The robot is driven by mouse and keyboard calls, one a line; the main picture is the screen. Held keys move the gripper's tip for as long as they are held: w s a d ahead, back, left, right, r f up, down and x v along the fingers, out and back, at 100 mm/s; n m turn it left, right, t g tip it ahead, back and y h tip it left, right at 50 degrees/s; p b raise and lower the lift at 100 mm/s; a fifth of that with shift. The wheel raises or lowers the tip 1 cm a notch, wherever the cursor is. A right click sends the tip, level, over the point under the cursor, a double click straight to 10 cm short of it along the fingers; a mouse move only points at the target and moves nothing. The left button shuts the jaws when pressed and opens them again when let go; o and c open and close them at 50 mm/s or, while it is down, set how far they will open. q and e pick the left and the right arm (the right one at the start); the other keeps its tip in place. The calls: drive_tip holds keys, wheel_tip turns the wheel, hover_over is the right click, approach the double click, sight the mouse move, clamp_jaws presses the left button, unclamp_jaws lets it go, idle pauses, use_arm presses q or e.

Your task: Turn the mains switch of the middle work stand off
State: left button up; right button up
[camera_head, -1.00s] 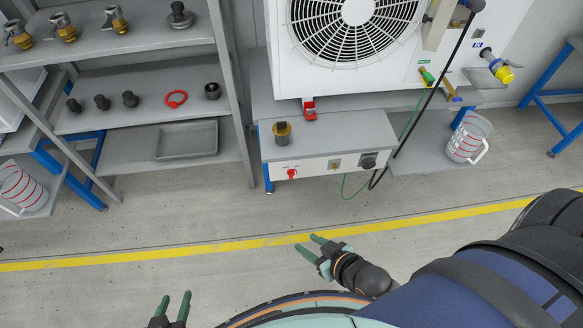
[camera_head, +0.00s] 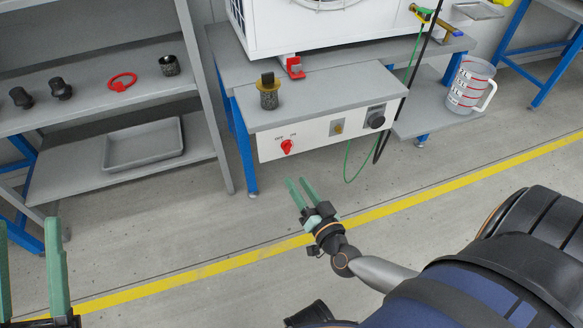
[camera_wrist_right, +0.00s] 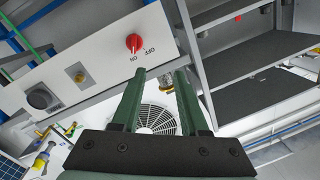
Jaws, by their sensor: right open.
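The middle work stand (camera_head: 330,80) has a white front panel (camera_head: 312,137) carrying a red rotary mains switch (camera_head: 287,147). OFF and ON labels sit above the switch, and I cannot surely tell which one its handle points to. The switch also shows in the right wrist view (camera_wrist_right: 133,43), just beyond the fingertips. My right gripper (camera_head: 298,182) is open and empty, below and in front of the switch, apart from it. Its green fingers show in the right wrist view (camera_wrist_right: 160,72). My left gripper (camera_head: 28,235) is open and empty at the lower left.
A brass-and-black fitting (camera_head: 268,92) stands on the stand's top, near a red clamp-like part (camera_head: 293,67). A brass part (camera_head: 337,127) and black socket (camera_head: 375,118) sit right of the switch. Grey shelves (camera_head: 205,150) stand left. A green cable (camera_head: 362,165) hangs at the right.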

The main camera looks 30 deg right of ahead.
sight(290, 150)
use_arm(q)
drive_tip(key=f+h+b, duration=0.1)
drive_tip(key=b, duration=0.1)
drive_tip(key=s+f+m+h+b, duration=0.1)
drive_tip(key=f+b, duration=0.1)
drive_tip(key=s+d+f+m+h+b, duration=0.1)
drive_tip(key=b, duration=0.1)
drive_tip(key=shift+s+f, duration=0.15)
drive_tip(key=shift+f, duration=0.1)
use_arm(e)
drive_tip(key=shift+m+h, duration=0.8)
drive_tip(key=shift+h, duration=0.1)
drive_tip(key=w+d+f, duration=0.1)
drive_tip(key=w+d, duration=0.1)
drive_tip(key=w, duration=0.2)
drive_tip(key=w+d+f, duration=0.1)
drive_tip(key=w+d, duration=0.1)
drive_tip(key=w, duration=0.2)
drive_tip(key=w+d+f, duration=0.1)
drive_tip(key=w+d, duration=0.1)
drive_tip(key=w, duration=0.2)
drive_tip(key=shift+w+d, duration=0.1)
drive_tip(key=shift+w, duration=0.25)
clamp_jaws()
